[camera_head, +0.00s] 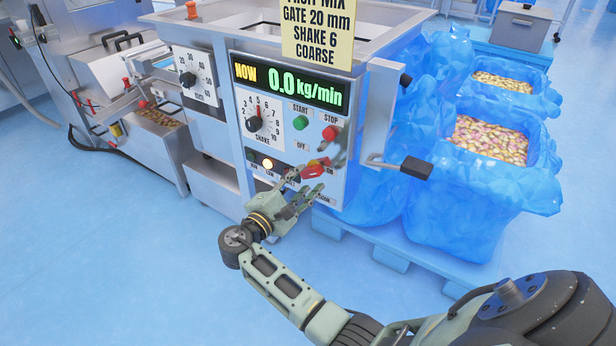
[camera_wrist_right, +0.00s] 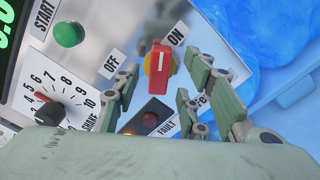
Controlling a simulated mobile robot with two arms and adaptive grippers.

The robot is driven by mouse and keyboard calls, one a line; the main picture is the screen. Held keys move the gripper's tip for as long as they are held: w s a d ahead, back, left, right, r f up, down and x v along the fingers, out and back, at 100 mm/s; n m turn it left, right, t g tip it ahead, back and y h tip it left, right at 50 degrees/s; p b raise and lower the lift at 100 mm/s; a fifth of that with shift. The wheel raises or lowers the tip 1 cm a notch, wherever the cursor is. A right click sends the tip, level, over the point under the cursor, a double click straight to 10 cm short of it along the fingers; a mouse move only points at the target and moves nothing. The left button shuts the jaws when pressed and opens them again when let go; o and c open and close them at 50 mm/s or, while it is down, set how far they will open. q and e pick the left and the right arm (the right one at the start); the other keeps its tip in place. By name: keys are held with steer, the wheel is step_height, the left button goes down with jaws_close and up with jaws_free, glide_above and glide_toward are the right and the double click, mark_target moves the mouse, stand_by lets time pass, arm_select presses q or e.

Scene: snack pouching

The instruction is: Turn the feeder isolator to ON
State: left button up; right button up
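The feeder isolator (camera_head: 314,170) is a red handle on a yellow base, low on the right of the grey control panel. In the right wrist view the isolator (camera_wrist_right: 159,69) stands upright in the picture, with the OFF label (camera_wrist_right: 112,64) to its left and the ON label (camera_wrist_right: 178,35) at its upper right. I cannot tell which label it points to. My right gripper (camera_head: 306,195) is open just in front of it. In the wrist view its fingers (camera_wrist_right: 160,82) are spread on both sides of the handle, with visible gaps. My left gripper is out of view.
The panel carries a green START button (camera_head: 300,122), a red STOP button (camera_head: 330,133), a SHAKE dial (camera_head: 254,123) and a lit lamp (camera_head: 267,163). A crank handle (camera_head: 415,167) juts out at the right. Blue-lined bins (camera_head: 470,185) stand right of the machine.

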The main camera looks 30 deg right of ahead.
steer(key=v, duration=0.9)
steer(key=shift+f, duration=0.1)
